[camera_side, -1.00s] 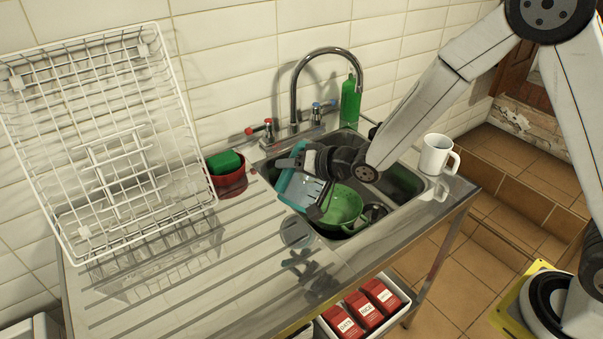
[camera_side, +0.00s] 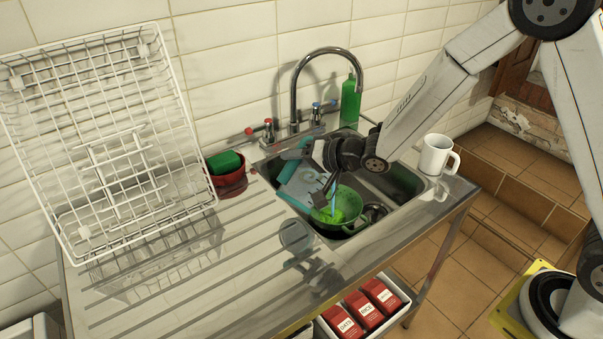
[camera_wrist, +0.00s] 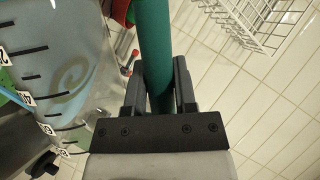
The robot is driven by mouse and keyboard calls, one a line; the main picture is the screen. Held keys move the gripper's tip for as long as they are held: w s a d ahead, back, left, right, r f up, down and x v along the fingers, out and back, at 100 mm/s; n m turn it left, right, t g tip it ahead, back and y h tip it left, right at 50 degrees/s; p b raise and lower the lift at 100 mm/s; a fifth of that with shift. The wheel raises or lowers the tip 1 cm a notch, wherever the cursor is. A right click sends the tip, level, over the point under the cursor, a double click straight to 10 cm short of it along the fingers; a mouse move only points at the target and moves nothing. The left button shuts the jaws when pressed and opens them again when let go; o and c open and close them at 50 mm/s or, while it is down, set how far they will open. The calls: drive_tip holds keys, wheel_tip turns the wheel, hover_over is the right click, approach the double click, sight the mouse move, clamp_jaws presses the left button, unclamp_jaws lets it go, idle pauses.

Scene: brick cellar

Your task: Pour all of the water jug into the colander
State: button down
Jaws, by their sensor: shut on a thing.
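The water jug (camera_side: 303,184) is clear with teal edges and tilted over the sink in the side view. A thin bluish stream (camera_side: 334,198) runs from its lower end into the green colander (camera_side: 349,212), which sits in the sink basin. My gripper (camera_side: 306,153) is shut on the jug's teal handle. In the wrist view the handle (camera_wrist: 154,45) runs between the fingers of my gripper (camera_wrist: 158,80). The jug's marked wall (camera_wrist: 60,60) fills the left, with pale water behind it. How much water is left is unclear. My gripper partly hides the colander's far side.
The sink tap (camera_side: 295,85) arches behind the jug. A green bottle (camera_side: 350,103) and a white mug (camera_side: 437,155) stand by the sink. A red pot (camera_side: 229,184) with a green sponge and a white rack (camera_side: 120,150) are at left. The ribbed drainboard (camera_side: 200,270) is mostly clear.

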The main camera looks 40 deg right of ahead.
drive_tip(key=shift+w+d+r+m+y, duration=0.25)
drive_tip(key=shift+d+m+y, duration=0.15)
drive_tip(key=shift+d, duration=0.15)
idle(1.4)
drive_tip(key=shift+w+d+f+m+y, duration=0.2)
drive_tip(key=shift+d+f+m+y, duration=0.2)
drive_tip(key=shift+d+f+m, duration=0.35)
idle(1.6)
drive_tip(key=shift+w+d+r+m+y, duration=0.1)
drive_tip(key=shift+w+d+m+y, duration=0.15)
drive_tip(key=shift+d, duration=0.6)
drive_tip(key=shift+w+d+r+m+y, duration=0.1)
drive_tip(key=shift+w+d+m+y, duration=0.1)
drive_tip(key=shift+d, duration=0.65)
drive_tip(key=shift+w+d+f+m+y, duration=0.25)
drive_tip(key=shift+d+f+m, duration=0.15)
drive_tip(key=shift+d+f, duration=0.25)
idle(0.5)
drive_tip(key=shift+d+f, duration=0.1)
drive_tip(key=shift+d, duration=0.2)
drive_tip(key=shift+w+d+f+m, duration=0.1)
drive_tip(key=shift+d+f+m, duration=0.1)
drive_tip(key=shift+m, duration=0.1)
